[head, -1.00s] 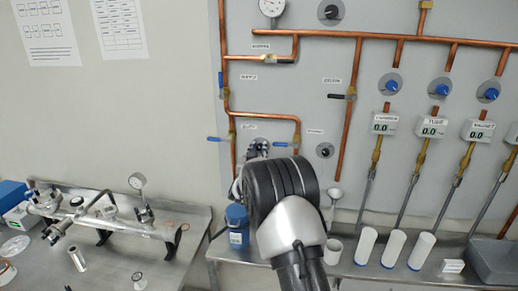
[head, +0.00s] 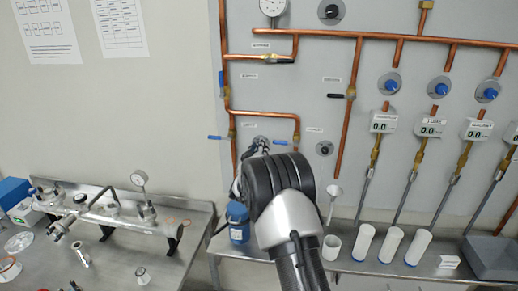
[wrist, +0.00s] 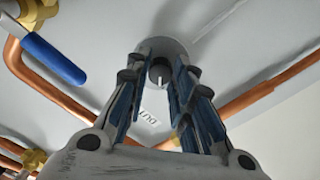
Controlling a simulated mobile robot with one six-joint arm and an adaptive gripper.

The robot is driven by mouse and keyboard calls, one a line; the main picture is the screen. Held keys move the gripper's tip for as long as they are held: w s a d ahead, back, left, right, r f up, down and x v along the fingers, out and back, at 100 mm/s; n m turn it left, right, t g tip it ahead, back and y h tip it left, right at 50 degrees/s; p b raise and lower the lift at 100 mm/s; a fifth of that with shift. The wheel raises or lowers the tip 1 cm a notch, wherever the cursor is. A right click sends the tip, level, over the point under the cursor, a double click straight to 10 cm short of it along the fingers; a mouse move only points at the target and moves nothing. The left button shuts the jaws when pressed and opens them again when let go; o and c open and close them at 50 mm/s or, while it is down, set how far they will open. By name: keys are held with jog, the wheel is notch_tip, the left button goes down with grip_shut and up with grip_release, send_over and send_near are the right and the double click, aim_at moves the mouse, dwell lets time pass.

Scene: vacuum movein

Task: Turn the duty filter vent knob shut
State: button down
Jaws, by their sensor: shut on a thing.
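The vent knob (wrist: 160,73) is a small dark knob with a white pointer line, on a round grey plate on the wall panel. In the wrist view my gripper (wrist: 161,66) has its blue-padded fingers on either side of it, shut on it. A small label beside it is only partly readable. In the head view my gripper (head: 257,148) is at the panel below the copper pipe loop, and the arm and fingers hide most of the knob. Only part of its round plate (head: 262,140) shows there.
Blue-handled valves (head: 217,138) flank the knob on the copper pipes (head: 265,113). A similar black knob (head: 324,148) is to the right. A blue bottle (head: 238,222), a white cup (head: 332,247) and white cylinders (head: 392,246) stand on the bench below.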

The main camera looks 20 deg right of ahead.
dwell(0.3)
jog(key=c, duration=1.4)
grip_release()
jog(key=shift+o, duration=0.2)
jog(key=v, duration=1.2)
